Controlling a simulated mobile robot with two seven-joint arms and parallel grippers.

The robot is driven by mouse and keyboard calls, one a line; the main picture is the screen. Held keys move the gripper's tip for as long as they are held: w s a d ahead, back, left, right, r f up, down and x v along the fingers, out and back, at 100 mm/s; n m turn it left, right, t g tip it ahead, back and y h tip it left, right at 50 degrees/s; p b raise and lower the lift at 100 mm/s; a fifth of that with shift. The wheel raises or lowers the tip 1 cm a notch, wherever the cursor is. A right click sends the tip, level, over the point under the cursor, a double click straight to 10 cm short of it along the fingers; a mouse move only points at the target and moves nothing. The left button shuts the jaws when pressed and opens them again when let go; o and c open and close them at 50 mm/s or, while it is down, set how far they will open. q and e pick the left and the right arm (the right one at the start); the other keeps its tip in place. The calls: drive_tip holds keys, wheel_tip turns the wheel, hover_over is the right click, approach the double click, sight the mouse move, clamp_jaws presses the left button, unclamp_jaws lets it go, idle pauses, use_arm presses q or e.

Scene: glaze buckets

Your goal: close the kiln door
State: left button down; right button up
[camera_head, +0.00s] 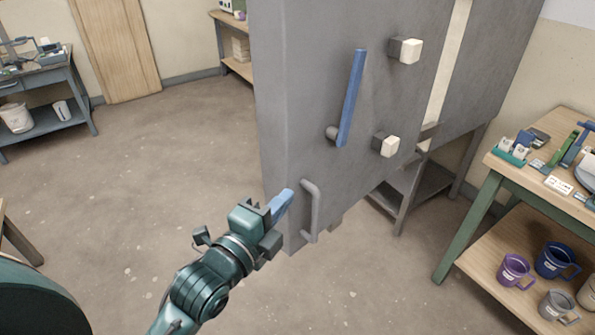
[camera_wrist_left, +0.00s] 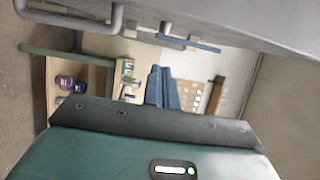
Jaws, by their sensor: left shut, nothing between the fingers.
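The kiln door (camera_head: 300,100) is a large grey panel standing upright and swung open. A cream strip shows at its right side, between it and more grey kiln wall. It carries a grey bar handle (camera_head: 314,210), a blue lever (camera_head: 351,98) and two pale-tipped knobs. My left gripper (camera_head: 283,203) is shut and empty, just left of the handle near the door's lower left edge. I cannot tell whether it touches the door. In the left wrist view the blue fingers (camera_wrist_left: 163,88) lie together, with the handle (camera_wrist_left: 117,20) at upper left. My right gripper is not in view.
A table (camera_head: 480,205) with tools stands at right, with several mugs on its lower shelf. A grey stand (camera_head: 405,195) is under the kiln. A workbench (camera_head: 50,78) is at far left. The floor (camera_head: 170,150) left of the door is clear.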

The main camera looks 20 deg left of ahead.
sight(294, 164)
use_arm(q)
drive_tip(key=shift+w+a+p, duration=0.25)
drive_tip(key=shift+w+p, duration=0.05)
drive_tip(key=shift+w, duration=1.6)
drive_tip(key=shift+w+a+p, duration=0.25)
drive_tip(key=shift+w+p, duration=0.05)
drive_tip(key=shift+w, duration=1.55)
drive_tip(key=shift+w+a+p, duration=0.25)
drive_tip(key=shift+w+p, duration=0.05)
drive_tip(key=shift+w, duration=1.6)
